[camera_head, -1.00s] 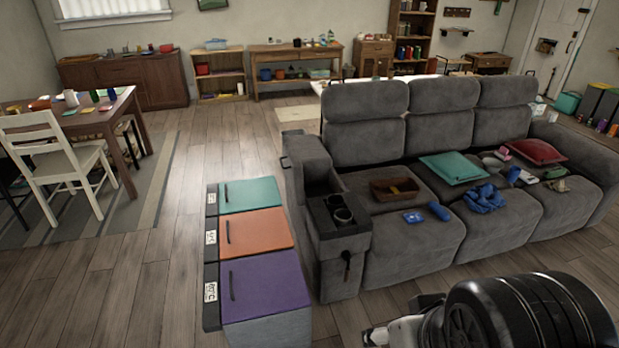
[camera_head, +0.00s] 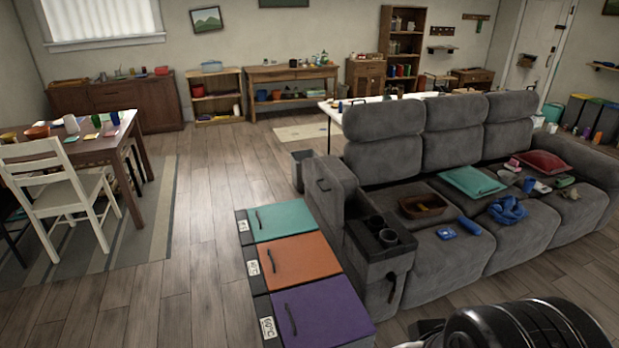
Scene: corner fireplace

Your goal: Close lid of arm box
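The sofa's arm box (camera_head: 372,268) is the grey armrest at the near left end of the sofa. Two round black cup holders sit in its top. Behind them is a dark open compartment. A grey padded lid (camera_head: 332,188) stands raised at the far side of this compartment, with a dark handle on its left face. The lid looks open. A black rounded part of my arm shows at the bottom right, apart from the arm box. My gripper's fingertips are not in view.
Teal, orange and purple lidded bins (camera_head: 322,318) stand just left of the arm box. The grey sofa (camera_head: 525,235) holds a tray, cushions and small items. A dining table (camera_head: 95,148) and white chair (camera_head: 62,190) stand at left. Wooden floor (camera_head: 195,240) between is clear.

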